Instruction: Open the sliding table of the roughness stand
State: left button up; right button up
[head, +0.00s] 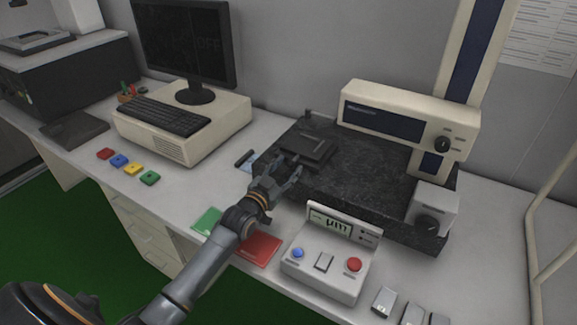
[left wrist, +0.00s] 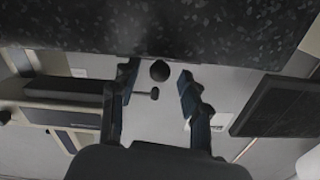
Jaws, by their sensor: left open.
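The roughness stand has a black speckled granite base (head: 370,185), with a cream and blue column (head: 470,50) behind it. A dark flat plate, apparently the sliding table (head: 308,150), lies on the left part of the base. My left gripper (head: 282,174) is open at the base's front left edge, just in front of the plate. In the left wrist view its two fingers (left wrist: 157,95) stand apart, with a round black knob (left wrist: 160,70) showing between them near the granite edge. I cannot tell whether they touch it. My right gripper is in neither view.
A control box (head: 325,262) with blue and red buttons stands in front of the base. Green (head: 207,221) and red (head: 258,249) pads lie near the forearm. A computer (head: 183,130) and several coloured blocks sit left. Small metal blocks (head: 384,301) lie front right.

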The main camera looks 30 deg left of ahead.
pick_arm(q)
jog(key=shift+w, duration=0.65)
grip_shut()
